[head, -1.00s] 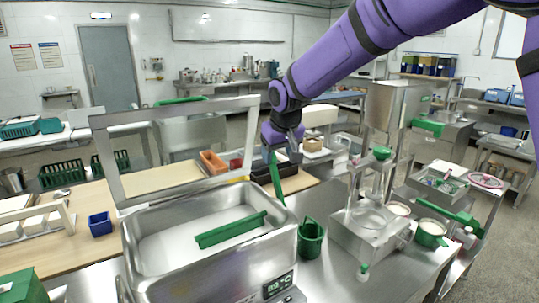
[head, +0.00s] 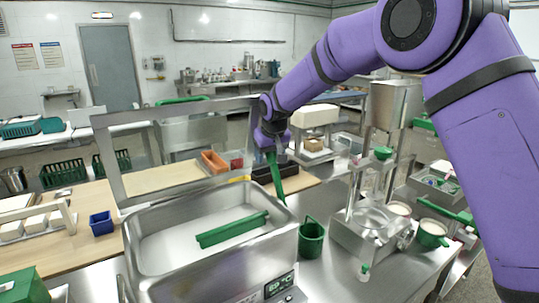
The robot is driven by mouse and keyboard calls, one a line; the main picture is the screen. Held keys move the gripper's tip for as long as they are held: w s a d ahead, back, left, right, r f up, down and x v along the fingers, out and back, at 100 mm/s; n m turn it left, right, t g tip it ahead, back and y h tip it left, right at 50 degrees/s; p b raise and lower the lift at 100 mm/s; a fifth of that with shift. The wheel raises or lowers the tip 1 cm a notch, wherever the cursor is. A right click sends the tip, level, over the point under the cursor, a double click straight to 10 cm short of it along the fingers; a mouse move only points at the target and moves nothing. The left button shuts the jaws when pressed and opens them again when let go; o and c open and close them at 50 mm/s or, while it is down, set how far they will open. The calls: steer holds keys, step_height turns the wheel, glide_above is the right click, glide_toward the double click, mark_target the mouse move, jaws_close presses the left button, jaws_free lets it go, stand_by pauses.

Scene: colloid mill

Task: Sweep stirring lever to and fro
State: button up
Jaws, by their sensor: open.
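A steel vat (head: 175,275) with whitish contents stands at the front left. A green bar (head: 233,229) lies slanted across its inside. A green lever (head: 276,180) rises at the vat's far right corner and leans with its top to the left. I take it for the stirring lever. My gripper (head: 271,145) is at the lever's upper end, which it partly hides. The fingers are small and partly hidden in this view. I cannot tell whether they touch the lever or are only around or beside it.
The vat's open lid frame (head: 120,175) stands up behind it. A green bucket (head: 311,240) is right of the vat, close to the steel mill (head: 370,225). An orange bin (head: 214,162) and a dark tray (head: 262,174) lie behind the lever.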

jaws_close()
steer(key=shift+s+r, duration=0.1)
steer(key=shift+s+d+r+t+y, duration=0.3)
steer(key=shift+s+d+t, duration=0.2)
steer(key=shift+s, duration=0.15)
steer(key=s+d+t+y, duration=0.4)
steer(key=s+d+t, duration=0.2)
steer(key=s, duration=0.4)
steer(key=shift+d+m+t+y, duration=0.3)
steer(key=shift+d+m+t, duration=0.1)
steer(key=shift+t, duration=0.3)
steer(key=shift+s+f, duration=0.1)
steer(key=shift+s, duration=0.05)
jaws_free()
